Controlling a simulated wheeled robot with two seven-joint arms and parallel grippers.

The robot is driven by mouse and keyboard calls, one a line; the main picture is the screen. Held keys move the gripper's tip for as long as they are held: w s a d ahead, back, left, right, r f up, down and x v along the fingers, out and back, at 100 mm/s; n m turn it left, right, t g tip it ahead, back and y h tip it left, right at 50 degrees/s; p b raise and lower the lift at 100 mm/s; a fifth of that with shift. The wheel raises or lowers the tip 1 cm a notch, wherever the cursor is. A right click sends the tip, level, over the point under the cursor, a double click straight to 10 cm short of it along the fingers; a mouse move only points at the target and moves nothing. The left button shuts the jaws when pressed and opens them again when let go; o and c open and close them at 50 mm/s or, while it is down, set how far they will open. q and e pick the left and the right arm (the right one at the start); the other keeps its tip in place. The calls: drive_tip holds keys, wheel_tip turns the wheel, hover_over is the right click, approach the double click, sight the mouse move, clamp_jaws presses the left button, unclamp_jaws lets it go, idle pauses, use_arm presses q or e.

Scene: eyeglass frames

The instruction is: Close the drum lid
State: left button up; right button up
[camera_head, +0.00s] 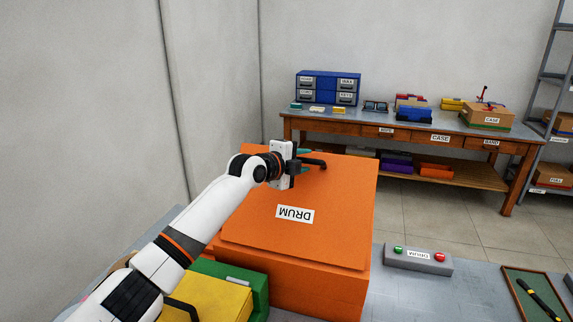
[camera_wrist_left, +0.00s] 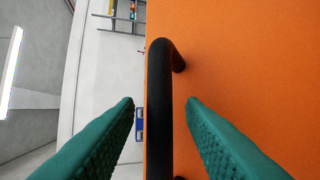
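The orange drum (camera_head: 318,292) is a large box with a broad orange lid (camera_head: 275,238) marked with an upside-down "DRUM" label. In the left wrist view, the handle (camera_wrist_left: 159,110) runs between the two teal fingers of my left gripper (camera_wrist_left: 160,101). The fingers are apart, with gaps on both sides of the bar. My right gripper is not in view.
A grey button box (camera_head: 418,258) with green and red buttons stands right of the drum. A green tray (camera_head: 510,272) holds a tool at the far right. Yellow (camera_head: 215,300) and green (camera_head: 258,290) boxes sit at the drum's near left. A wooden workbench (camera_head: 385,130) stands behind.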

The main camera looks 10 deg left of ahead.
use_arm(q)
drive_tip(key=b+v, duration=0.2)
drive_tip(key=v, duration=0.9)
drive_tip(key=shift+s, duration=0.1)
drive_tip(key=shift+c, duration=0.6)
